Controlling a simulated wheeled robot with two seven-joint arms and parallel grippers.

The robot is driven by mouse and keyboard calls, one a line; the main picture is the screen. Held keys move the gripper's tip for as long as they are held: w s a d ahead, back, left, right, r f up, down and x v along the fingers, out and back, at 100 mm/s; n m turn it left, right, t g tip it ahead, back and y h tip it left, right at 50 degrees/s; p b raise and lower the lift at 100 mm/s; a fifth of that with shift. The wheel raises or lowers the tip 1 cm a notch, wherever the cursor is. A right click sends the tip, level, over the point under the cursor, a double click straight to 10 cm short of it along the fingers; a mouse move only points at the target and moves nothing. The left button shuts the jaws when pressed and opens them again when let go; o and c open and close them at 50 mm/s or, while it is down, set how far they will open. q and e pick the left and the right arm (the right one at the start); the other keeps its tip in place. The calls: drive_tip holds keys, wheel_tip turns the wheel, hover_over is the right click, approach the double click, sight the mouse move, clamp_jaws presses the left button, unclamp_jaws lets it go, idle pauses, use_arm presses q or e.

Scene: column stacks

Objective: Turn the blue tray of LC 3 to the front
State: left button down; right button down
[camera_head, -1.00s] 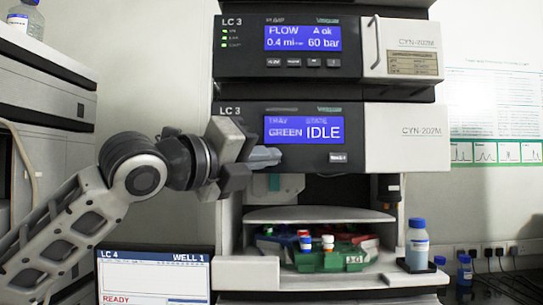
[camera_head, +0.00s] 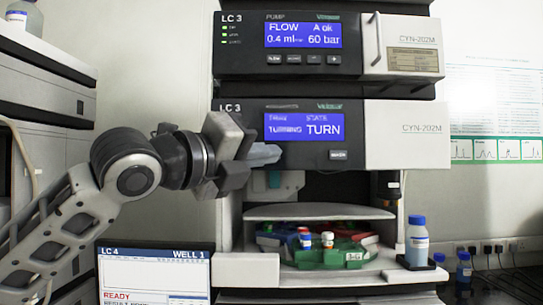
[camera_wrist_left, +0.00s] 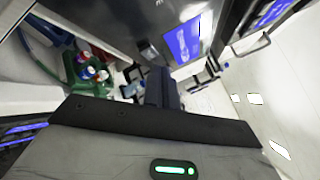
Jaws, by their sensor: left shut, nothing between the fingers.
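The LC 3 module (camera_head: 405,140) has a lit blue display (camera_head: 303,127) reading TURN. Below it is an open bay with a carousel of coloured trays. A green tray (camera_head: 330,258) with small vials is at its front, and red shows behind it. The wrist view shows the display (camera_wrist_left: 183,42) and the green tray (camera_wrist_left: 82,78). My right gripper is not in view.
A bottle with a blue cap (camera_head: 417,243) stands right of the bay, with smaller bottles (camera_head: 464,268) beyond. An LC 4 screen (camera_head: 155,275) is at lower left. A pump module (camera_head: 405,45) with a handle sits above. A poster (camera_head: 495,110) hangs on the right wall.

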use_arm(q)
drive_tip(key=s+b, duration=0.1)
drive_tip(key=s, duration=0.4)
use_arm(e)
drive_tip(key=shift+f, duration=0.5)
